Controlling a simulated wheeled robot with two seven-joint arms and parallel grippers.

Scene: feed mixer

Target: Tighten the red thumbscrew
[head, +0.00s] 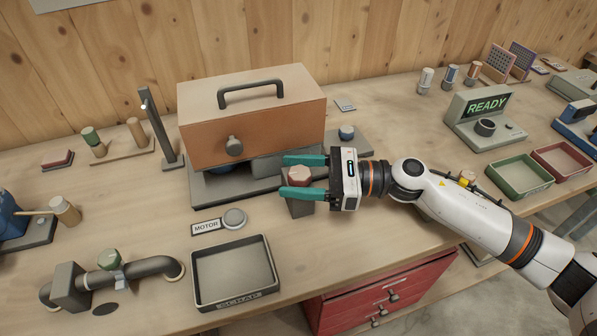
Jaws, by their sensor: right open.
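The red thumbscrew (299,175) is a short red cylinder on top of a small grey block (300,207), just in front of the orange-brown machine housing. My right gripper (288,176) comes in from the right, with its two teal fingers pointing left. The fingers are apart, one behind the red thumbscrew and one in front of it. The front finger hides part of the block. I cannot tell whether either finger touches the thumbscrew. My left gripper is not in view.
The housing (255,120) with its black handle stands directly behind. A MOTOR label (206,228) with a round grey button (234,218) and a SCRAP tray (235,296) lie in front to the left. A pipe with a green knob (109,258) is further left.

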